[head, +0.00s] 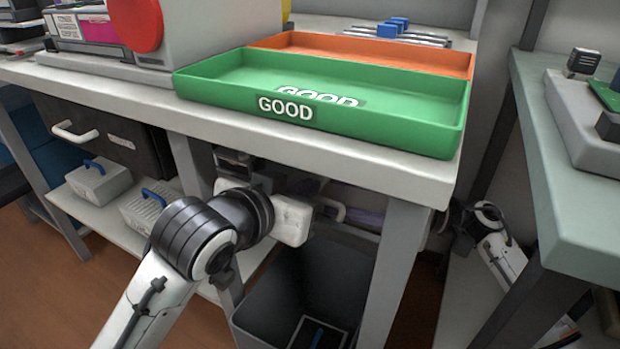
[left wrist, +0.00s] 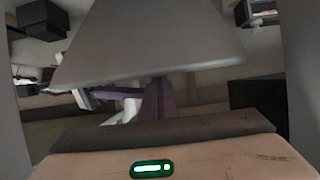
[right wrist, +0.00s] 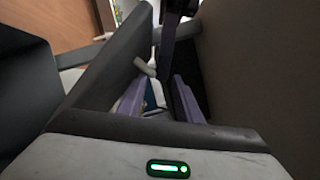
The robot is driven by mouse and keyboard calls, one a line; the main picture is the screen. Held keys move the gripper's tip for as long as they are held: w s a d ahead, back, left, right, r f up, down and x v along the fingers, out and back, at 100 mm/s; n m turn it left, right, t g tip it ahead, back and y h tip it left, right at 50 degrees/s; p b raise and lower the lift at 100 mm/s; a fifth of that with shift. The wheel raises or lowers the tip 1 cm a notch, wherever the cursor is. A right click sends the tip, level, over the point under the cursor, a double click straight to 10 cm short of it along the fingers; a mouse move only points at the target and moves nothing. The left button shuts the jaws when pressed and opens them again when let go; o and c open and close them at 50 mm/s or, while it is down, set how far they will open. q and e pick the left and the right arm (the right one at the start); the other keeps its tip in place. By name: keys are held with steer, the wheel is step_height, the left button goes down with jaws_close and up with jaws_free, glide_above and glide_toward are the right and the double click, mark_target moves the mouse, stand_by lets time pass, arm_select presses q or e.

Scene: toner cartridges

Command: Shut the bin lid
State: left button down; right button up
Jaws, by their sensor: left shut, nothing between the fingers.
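The open dark grey bin (head: 285,285) stands under the table, with a dark item (head: 318,333) inside. A grey panel (left wrist: 150,40), likely the lid, fills the upper middle of the left wrist view. A dark panel with a pale knob (right wrist: 146,67) shows in the right wrist view; I cannot tell whether it is the lid or a bin wall. My left gripper (left wrist: 160,100) is shut and empty, its purple fingers partly behind the grey panel. My right gripper (right wrist: 160,95) is open, fingers apart, with nothing clearly between them. In the head view the fingertips are mostly hidden under the table.
The table (head: 400,170) overhangs the bin, and its front leg (head: 392,275) stands beside it. A green tray marked GOOD (head: 400,133) and an orange tray (head: 380,52) lie on top. A lower shelf (head: 110,222) holds blue-handled boxes. Another bench (head: 560,210) stands right.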

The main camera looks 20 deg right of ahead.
arm_select(q)
steer(key=shift+f, duration=0.3)
arm_select(e)
steer(key=shift+d+r, duration=0.1)
